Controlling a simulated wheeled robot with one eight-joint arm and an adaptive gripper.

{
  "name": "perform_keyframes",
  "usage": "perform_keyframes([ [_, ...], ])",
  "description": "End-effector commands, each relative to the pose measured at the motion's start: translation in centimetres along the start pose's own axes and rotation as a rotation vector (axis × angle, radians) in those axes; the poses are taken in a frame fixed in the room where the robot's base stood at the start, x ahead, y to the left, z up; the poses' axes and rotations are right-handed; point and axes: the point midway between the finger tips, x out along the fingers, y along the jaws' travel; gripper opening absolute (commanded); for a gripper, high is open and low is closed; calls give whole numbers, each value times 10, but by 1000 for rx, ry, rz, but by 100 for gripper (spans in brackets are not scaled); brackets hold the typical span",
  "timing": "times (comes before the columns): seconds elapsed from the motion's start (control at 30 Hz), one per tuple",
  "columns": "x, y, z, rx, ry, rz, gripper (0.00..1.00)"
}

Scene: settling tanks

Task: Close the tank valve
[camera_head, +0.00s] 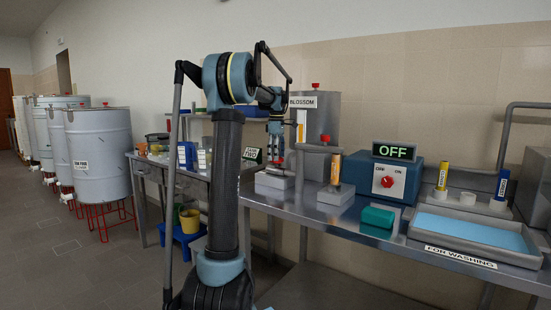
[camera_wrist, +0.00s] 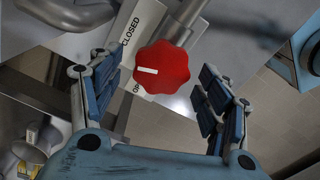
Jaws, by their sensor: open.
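The valve's red lobed knob (camera_wrist: 162,68) is in the middle of the wrist view. A white mark on it points left, between the "CLOSED" lettering (camera_wrist: 130,32) and the partly hidden "OP…" lettering (camera_wrist: 137,88), closer to the latter. My gripper (camera_wrist: 160,95) is open, with a finger on each side of the knob and visible gaps to it. In the head view my gripper (camera_head: 276,152) points down over the left end of the metal bench. The knob is mostly hidden there. Behind it stands a grey tank (camera_head: 320,112) labelled "BLOSSOM".
Right along the bench (camera_head: 340,222) are an upright orange tube (camera_head: 336,168), a blue switch box (camera_head: 397,182) under an "OFF" display (camera_head: 394,152), a green block (camera_head: 378,217) and a washing tray (camera_head: 470,236). Large drums (camera_head: 100,150) stand at left. Open floor lies before them.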

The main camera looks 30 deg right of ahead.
Motion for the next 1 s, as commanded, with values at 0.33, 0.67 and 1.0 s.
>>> perform_keyframes([
  [0.33,6,0,0,0,0,0,70],
  [0.67,6,0,0,0,0,1,26],
  [1.0,6,1,0,138,0,2,26],
])
